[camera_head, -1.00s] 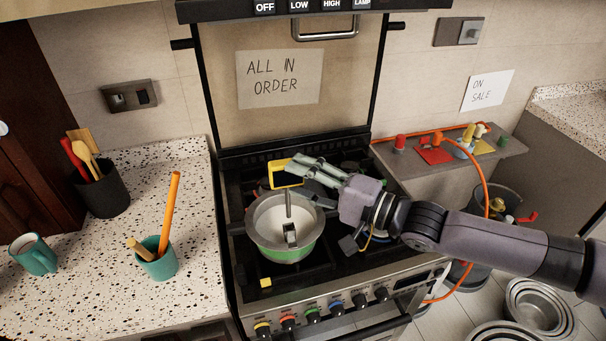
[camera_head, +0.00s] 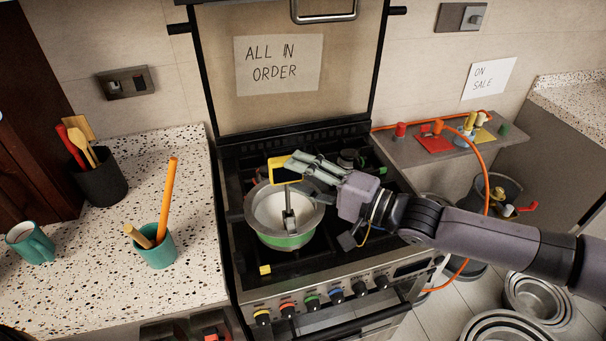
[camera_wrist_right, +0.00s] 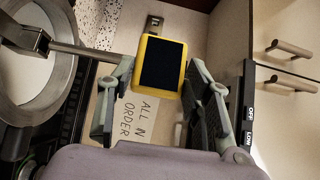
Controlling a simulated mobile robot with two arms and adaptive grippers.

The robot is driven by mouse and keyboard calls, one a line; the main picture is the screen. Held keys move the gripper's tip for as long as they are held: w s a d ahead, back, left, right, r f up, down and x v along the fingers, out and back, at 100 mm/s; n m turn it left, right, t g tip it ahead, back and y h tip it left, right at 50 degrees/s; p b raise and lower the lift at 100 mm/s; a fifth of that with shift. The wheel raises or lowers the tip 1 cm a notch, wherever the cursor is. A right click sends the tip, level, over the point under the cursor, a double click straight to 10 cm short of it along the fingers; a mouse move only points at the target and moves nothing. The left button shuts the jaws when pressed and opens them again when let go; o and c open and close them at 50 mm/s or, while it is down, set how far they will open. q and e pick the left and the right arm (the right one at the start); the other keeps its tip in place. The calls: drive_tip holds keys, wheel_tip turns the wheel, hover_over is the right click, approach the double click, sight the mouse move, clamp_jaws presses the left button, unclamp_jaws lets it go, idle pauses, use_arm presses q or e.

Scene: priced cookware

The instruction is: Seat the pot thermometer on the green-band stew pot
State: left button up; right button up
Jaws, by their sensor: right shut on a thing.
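The green-band stew pot (camera_head: 288,241) stands open on the front of the stove, with a pale inside and a wide steel rim. The pot thermometer has a yellow-framed dark display (camera_head: 286,170) and a thin stem ending in a metal clip (camera_head: 289,219). My right gripper (camera_head: 297,165) is shut on the display, which is between its fingers in the wrist view (camera_wrist_right: 160,66). The stem hangs down over the pot's opening. My left gripper is out of view.
The stove (camera_head: 330,270) has front knobs and a small yellow block (camera_head: 265,269). A teal cup with sticks (camera_head: 157,248) stands on the left counter. An orange hose (camera_head: 484,180) runs by a side shelf at right. Steel pans (camera_head: 537,300) sit on the floor.

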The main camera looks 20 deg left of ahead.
sight(289, 183)
drive_tip(key=shift+f, duration=0.1)
idle(0.5)
drive_tip(key=shift+f+b, duration=0.8)
drive_tip(key=shift+f, duration=0.65)
drive_tip(key=shift+f, duration=0.1)
idle(0.6)
drive_tip(key=shift+f+b, duration=0.9)
drive_tip(key=shift+f, duration=0.7)
drive_tip(key=shift+f, duration=0.15)
idle(0.6)
